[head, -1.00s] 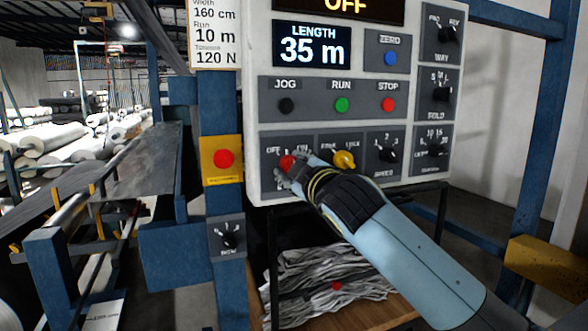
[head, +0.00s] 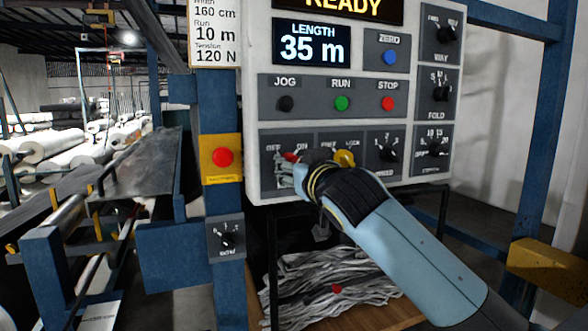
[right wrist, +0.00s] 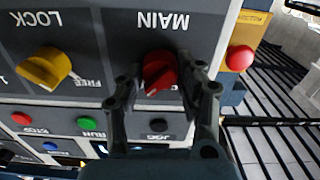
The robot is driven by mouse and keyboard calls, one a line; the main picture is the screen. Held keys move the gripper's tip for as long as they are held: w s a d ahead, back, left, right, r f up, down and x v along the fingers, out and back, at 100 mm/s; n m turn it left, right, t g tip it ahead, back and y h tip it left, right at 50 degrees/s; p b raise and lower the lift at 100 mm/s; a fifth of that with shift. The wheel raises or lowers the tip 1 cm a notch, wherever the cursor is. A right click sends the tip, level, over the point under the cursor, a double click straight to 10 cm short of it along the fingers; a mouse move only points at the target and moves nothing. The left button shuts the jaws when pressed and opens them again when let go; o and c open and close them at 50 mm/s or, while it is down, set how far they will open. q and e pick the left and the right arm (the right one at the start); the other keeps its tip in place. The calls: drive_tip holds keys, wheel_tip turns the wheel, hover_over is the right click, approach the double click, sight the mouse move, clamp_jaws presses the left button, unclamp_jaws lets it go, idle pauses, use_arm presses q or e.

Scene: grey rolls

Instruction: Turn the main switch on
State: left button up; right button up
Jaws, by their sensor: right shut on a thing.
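The red main switch (head: 291,156) is a rotary knob at the lower left of the white control panel, below labels OFF and ON. The right wrist view shows the red knob (right wrist: 160,72) upside down under the word MAIN. My right gripper (head: 290,168) is at the knob, its fingers (right wrist: 163,88) on both sides of it and shut on it. The fingers partly cover the knob in the head view. The top display (head: 342,6) reads READY. My left gripper is not in view.
A yellow lock knob (head: 345,158) sits right of the main switch, close to my gripper. JOG, RUN (head: 342,103) and STOP buttons are above. A red button on a yellow plate (head: 222,157) is on the blue post to the left.

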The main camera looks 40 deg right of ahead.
drive_tip(key=shift+f+m, duration=0.15)
drive_tip(key=shift+m, duration=0.55)
drive_tip(key=o, duration=1.2)
drive_tip(key=shift+c, duration=0.2)
drive_tip(key=v, duration=1.2)
